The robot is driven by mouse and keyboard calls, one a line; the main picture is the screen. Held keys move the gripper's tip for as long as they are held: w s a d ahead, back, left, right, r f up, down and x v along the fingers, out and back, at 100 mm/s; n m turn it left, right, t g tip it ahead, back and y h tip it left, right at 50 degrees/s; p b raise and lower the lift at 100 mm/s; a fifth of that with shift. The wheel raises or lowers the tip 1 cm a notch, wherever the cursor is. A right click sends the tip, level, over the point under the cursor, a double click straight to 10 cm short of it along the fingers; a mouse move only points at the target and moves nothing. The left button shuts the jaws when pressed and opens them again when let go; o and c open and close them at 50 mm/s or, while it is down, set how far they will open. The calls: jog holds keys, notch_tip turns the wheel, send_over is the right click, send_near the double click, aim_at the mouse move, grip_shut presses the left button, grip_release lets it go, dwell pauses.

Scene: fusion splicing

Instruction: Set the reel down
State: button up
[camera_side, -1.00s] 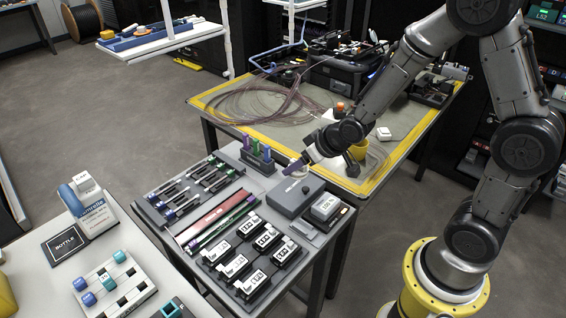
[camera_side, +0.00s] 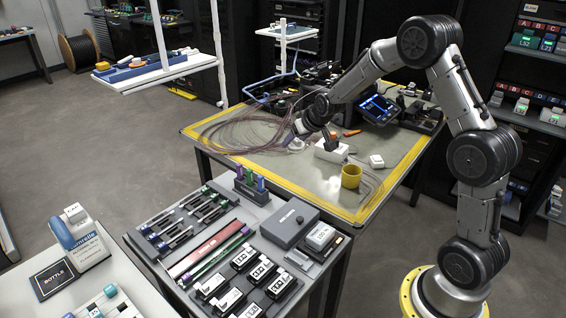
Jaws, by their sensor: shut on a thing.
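To the right on the table are a white block with a dark-handled tool (camera_side: 331,152), a yellow cup (camera_side: 351,176), a small white box (camera_side: 376,161) and a lit screen (camera_side: 378,108). The grey tool cart (camera_side: 283,208) stands in front. Table top between coils and cup is partly clear.

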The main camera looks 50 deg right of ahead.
jog(key=d+f, duration=0.2)
jog(key=d, duration=0.1)
send_near(280, 158)
jog(key=shift+m+g, duration=0.3)
jog(key=shift+m, duration=0.1)
jog(key=w, duration=0.2)
jog(key=w+d+f, duration=0.1)
jog(key=w, duration=0.1)
jog(key=shift+d, duration=0.1)
jog(key=shift+f, duration=1.5)
jog(key=shift+f, duration=0.1)
jog(key=o, duration=1.5)
jog(key=shift+f, duration=0.1)
